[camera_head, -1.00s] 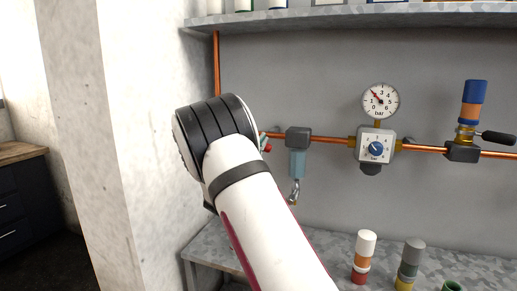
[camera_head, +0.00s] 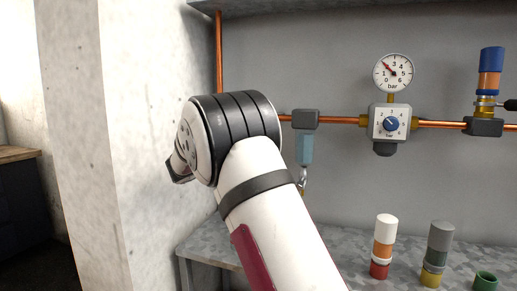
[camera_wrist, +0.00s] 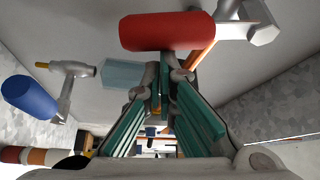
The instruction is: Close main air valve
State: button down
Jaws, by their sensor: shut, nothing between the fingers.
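A thick red handle (camera_wrist: 167,31) lies crosswise at the top of the wrist view, close beyond my fingertips; I take it for the main air valve's handle. A copper pipe (camera_wrist: 202,50) runs behind it, beside a grey fitting (camera_wrist: 262,35). My gripper (camera_wrist: 163,85) is shut and empty, its green-padded fingers meeting just below the red handle. Whether they touch it, I cannot tell. In the head view my arm hides the gripper and the red handle.
A pale blue filter bowl (camera_head: 304,148), a regulator (camera_head: 389,123) and a pressure gauge (camera_head: 393,72) sit on the copper line. A blue handle (camera_wrist: 30,97) is at left in the wrist view. Striped cylinders (camera_head: 384,246) stand on the bench. A concrete pillar (camera_head: 145,90) is close left of my arm.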

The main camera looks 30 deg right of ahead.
jog(key=shift+w+a+f+m+y+b, duration=0.2)
jog(key=shift+w+a+f+m+y, duration=0.25)
jog(key=shift+m, duration=0.3)
jog(key=shift+w+a+f+m+y+b, duration=0.15)
jog(key=shift+w+a+m+y, duration=0.1)
jog(key=shift+w+m+y, duration=0.4)
jog(key=shift+s, duration=0.15)
